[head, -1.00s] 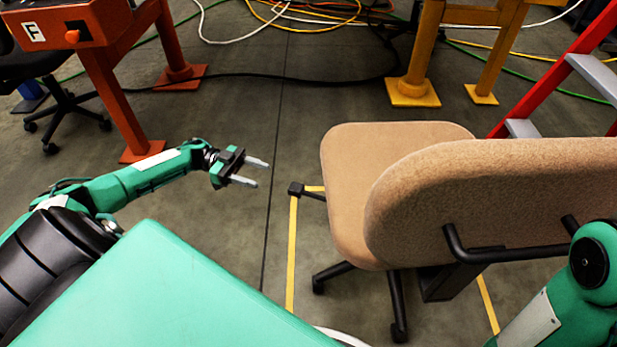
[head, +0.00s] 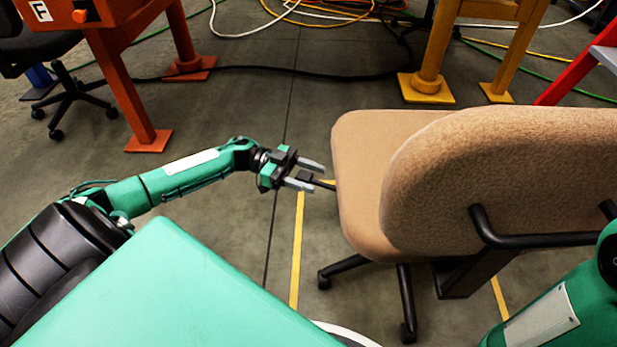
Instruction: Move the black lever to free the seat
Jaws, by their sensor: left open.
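The tan office chair's seat (head: 368,185) is right of centre, with its backrest (head: 500,185) turned toward me. The black lever (head: 325,185) sticks out to the left from under the seat. My left gripper (head: 316,178) is at the lever's outer end, with its two grey fingers pointing right toward the seat. The fingers are apart, and the lever's dark end appears between them. I cannot tell whether either finger touches it. My right arm shows at the lower right edge; its gripper is out of view.
Yellow tape (head: 297,250) marks the floor under the chair. An orange stand (head: 125,85) is at the upper left, beside a black chair (head: 65,85). A yellow stand (head: 428,75) and a red ladder (head: 568,80) are behind. Cables lie across the back floor.

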